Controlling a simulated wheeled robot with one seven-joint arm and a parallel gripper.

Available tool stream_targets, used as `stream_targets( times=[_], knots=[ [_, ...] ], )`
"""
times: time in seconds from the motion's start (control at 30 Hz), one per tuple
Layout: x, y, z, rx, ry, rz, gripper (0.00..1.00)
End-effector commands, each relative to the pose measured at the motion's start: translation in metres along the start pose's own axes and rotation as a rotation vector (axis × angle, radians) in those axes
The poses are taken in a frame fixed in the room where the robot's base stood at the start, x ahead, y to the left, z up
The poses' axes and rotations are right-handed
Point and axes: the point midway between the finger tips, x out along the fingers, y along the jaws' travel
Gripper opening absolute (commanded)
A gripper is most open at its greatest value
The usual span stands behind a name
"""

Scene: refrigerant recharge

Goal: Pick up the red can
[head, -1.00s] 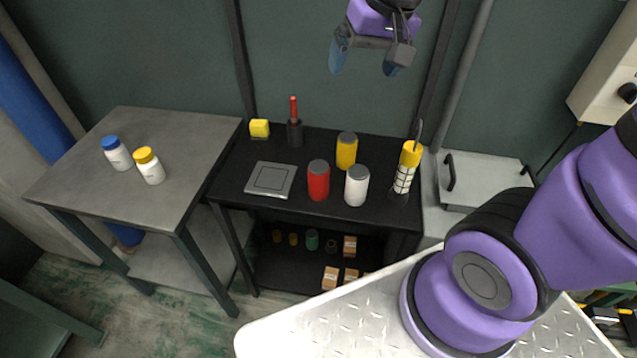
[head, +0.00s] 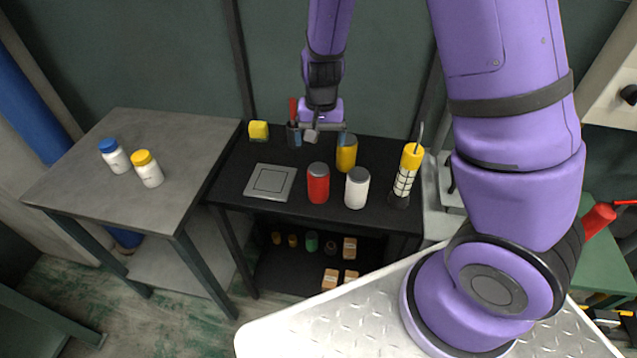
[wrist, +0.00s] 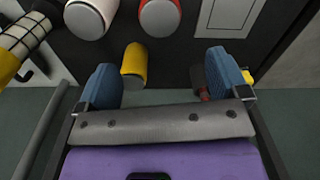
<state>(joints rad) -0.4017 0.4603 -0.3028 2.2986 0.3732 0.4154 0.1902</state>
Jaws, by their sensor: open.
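The red can (head: 318,186) with a grey lid stands upright on the black table (head: 228,190), between a grey square plate and a white can. In the wrist view the red can (wrist: 160,18) is at the top, cut by the frame edge, beyond the fingers. My gripper (head: 320,138) is open and empty above the back of the table, behind the red can in the head view. In the wrist view its two blue fingers (wrist: 160,80) are spread wide, with the yellow can (wrist: 134,66) showing between them. The gripper is apart from the red can.
The white can (head: 357,188) and yellow can (head: 346,154) stand close to the red can. The grey plate (head: 270,182) lies left. A yellow caged lamp (head: 406,175) stands right, a red-handled tool (head: 293,125) and yellow block (head: 258,130) behind. Two bottles stand on the grey table (head: 190,150).

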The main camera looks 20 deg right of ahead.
Motion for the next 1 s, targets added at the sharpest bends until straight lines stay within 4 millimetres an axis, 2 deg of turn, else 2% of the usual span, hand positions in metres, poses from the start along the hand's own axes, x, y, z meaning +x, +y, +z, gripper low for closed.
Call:
stream_targets(
  times=[0.27, 0.5, 0.77, 1.0],
  knots=[
    [0.028, 0.0, -0.001, 0.012, -0.004, 0.021, 0.93],
    [0.061, 0.001, -0.001, 0.013, -0.004, 0.02, 0.93],
    [0.076, 0.0, 0.0, 0.011, -0.004, 0.02, 0.93],
    [0.107, -0.001, 0.003, 0.013, -0.005, 0.02, 0.93]
  ],
)
